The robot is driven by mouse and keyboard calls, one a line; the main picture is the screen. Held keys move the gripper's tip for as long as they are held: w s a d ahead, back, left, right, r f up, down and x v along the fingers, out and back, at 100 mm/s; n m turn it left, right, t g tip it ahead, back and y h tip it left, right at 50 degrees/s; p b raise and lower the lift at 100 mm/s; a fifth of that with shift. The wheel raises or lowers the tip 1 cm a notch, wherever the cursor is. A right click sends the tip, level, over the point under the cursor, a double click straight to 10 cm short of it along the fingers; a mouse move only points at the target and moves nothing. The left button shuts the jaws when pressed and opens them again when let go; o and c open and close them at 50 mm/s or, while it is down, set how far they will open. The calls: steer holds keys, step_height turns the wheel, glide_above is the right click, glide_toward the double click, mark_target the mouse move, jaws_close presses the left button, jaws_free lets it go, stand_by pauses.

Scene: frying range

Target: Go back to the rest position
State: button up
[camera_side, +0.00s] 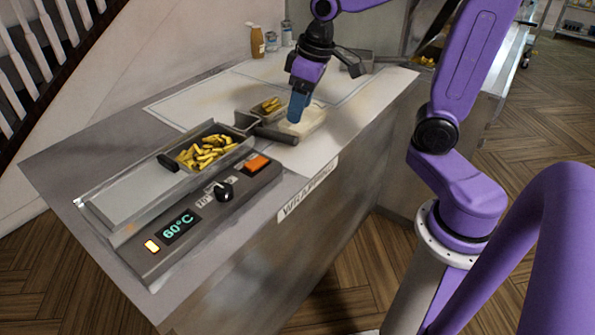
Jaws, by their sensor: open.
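My gripper (298,106) has blue fingers and points down over the white work area of the counter. It is open, and I see nothing held in it. Just below and beside its fingertips is a pale, shallow container (305,125); I cannot tell whether they touch. My purple arm reaches in from the right.
A tray of fries (208,150) sits on the warming unit (200,214), which reads 60°C. A dark handle (275,135) lies close to my gripper. A small box of fries (268,106) is behind it. Bottles (257,41) stand at the back wall.

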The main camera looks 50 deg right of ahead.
steer(key=s+a+f+n, duration=0.1)
steer(key=s+n, duration=0.2)
steer(key=s, duration=0.3)
steer(key=s+a+f+n+g, duration=0.1)
steer(key=s+a+f+n, duration=0.1)
steer(key=s, duration=0.5)
steer(key=s+a+f+n+g, duration=0.1)
steer(key=s+a+f+n, duration=0.1)
steer(key=s, duration=0.5)
steer(key=shift+s+n, duration=0.25)
steer(key=shift+n, duration=0.65)
steer(key=shift+r, duration=0.1)
